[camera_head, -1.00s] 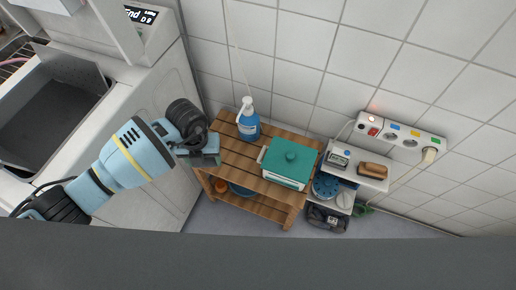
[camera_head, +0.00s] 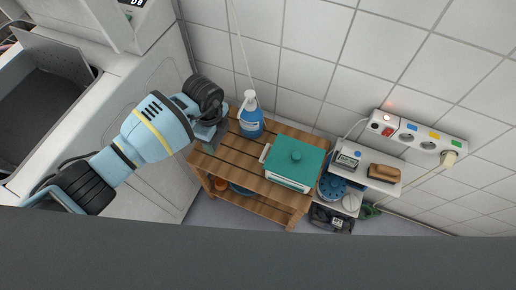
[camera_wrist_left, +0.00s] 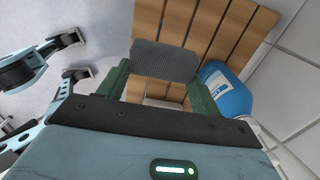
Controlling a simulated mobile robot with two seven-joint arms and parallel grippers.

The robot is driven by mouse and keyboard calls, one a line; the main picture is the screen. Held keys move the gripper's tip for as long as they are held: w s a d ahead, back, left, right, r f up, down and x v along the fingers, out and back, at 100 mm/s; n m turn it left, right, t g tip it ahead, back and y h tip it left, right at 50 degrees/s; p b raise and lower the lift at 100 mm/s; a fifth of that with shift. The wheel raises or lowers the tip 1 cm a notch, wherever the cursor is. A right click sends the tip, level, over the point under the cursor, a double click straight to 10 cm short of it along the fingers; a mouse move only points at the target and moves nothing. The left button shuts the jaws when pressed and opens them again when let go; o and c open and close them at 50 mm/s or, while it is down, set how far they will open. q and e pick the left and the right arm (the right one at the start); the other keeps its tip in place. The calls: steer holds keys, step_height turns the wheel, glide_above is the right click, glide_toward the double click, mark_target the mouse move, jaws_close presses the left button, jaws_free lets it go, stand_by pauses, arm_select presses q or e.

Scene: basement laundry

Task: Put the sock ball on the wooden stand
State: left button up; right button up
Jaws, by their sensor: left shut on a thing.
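The sock ball (camera_wrist_left: 165,62) is a dark grey ribbed roll. In the left wrist view it sits between the green fingers of my left gripper (camera_wrist_left: 162,86), which is shut on it. The wooden stand (camera_head: 232,158) is a slatted brown table with a lower shelf, against the tiled wall. In the head view my left gripper (camera_head: 209,143) is over the stand's left end, and the sock ball cannot be made out there. The slats of the stand (camera_wrist_left: 206,22) show behind the ball in the left wrist view. My right gripper is not in view.
A blue spray bottle (camera_head: 251,123) stands at the stand's back left, close to my gripper. A teal-lidded box (camera_head: 293,163) covers the right part. The slats between are bare. A white machine (camera_head: 150,100) is left; a small shelf (camera_head: 365,166) is right.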

arm_select(q)
steer(key=shift+f+b, duration=0.4)
steer(key=shift+f, duration=0.05)
step_height(320, 180, down, 5)
steer(key=b, duration=0.5)
steer(key=shift+f, duration=0.4)
step_height(320, 180, down, 3)
steer(key=b, duration=0.3)
steer(key=shift+r, duration=0.1)
steer(key=shift+f, duration=0.3)
steer(key=shift+b, duration=0.3)
steer(key=shift+r, duration=0.1)
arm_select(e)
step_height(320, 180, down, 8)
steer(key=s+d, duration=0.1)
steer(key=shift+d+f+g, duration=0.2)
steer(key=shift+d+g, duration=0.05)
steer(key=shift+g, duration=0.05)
